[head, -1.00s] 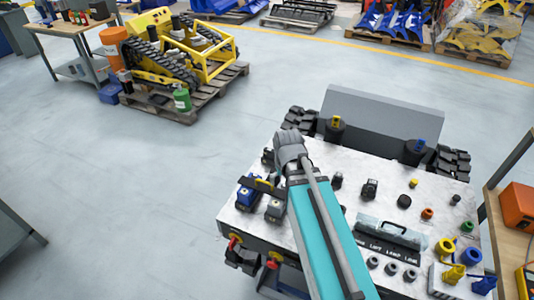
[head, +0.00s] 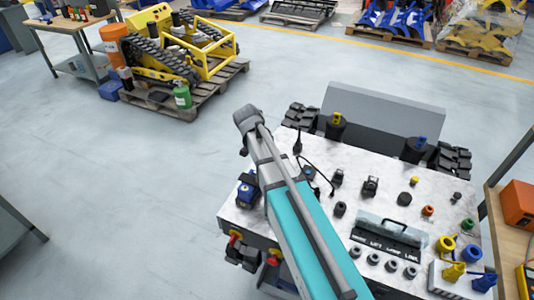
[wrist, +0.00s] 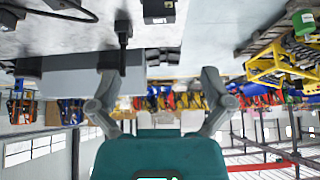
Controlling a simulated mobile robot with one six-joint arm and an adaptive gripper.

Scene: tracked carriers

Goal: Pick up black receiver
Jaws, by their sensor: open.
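A slim black upright piece (head: 298,143) stands near the far left part of the white worktop (head: 318,146), close to a black cable (head: 318,178). It looks like the receiver, but I cannot be sure. A similar black upright piece (wrist: 124,35) shows upside down in the wrist view, near the left finger and apart from it. My gripper (wrist: 160,78) is open and empty, its fingers spread wide. In the head view my arm's end is beyond the worktop's left edge, left of the black piece; the fingers are not clear there.
A grey panel (head: 385,112) rises behind. Open floor lies left.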

